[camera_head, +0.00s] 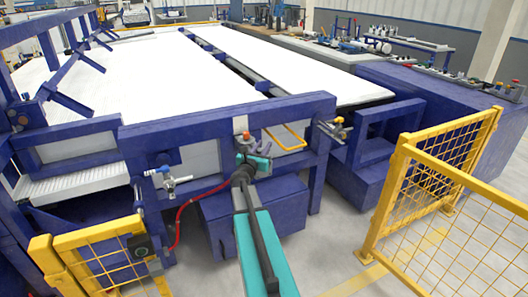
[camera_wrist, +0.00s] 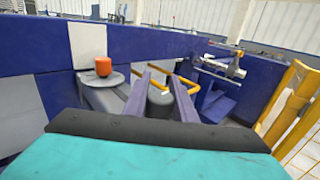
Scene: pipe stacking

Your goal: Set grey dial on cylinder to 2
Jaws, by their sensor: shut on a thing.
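The grey dial (camera_wrist: 160,104) is a dark round knob with a small white mark on top, seen in the wrist view. It sits between the two fingers of my gripper (camera_wrist: 160,88), which is shut on it. No numbers around it are readable, so its setting cannot be told. A grey cylinder-like body (camera_wrist: 104,98) with a flat round plate lies left of the fingers, with an orange-red knob (camera_wrist: 103,67) above the plate. In the head view my gripper (camera_head: 245,160) is at the front of the blue frame, below the orange-red knob (camera_head: 246,135); the dial is hidden there.
A blue beam (camera_head: 230,115) runs behind my gripper. A yellow bar loop (camera_head: 286,137) is just right of it. Yellow mesh fences (camera_head: 430,180) stand at right and front left, with open floor between.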

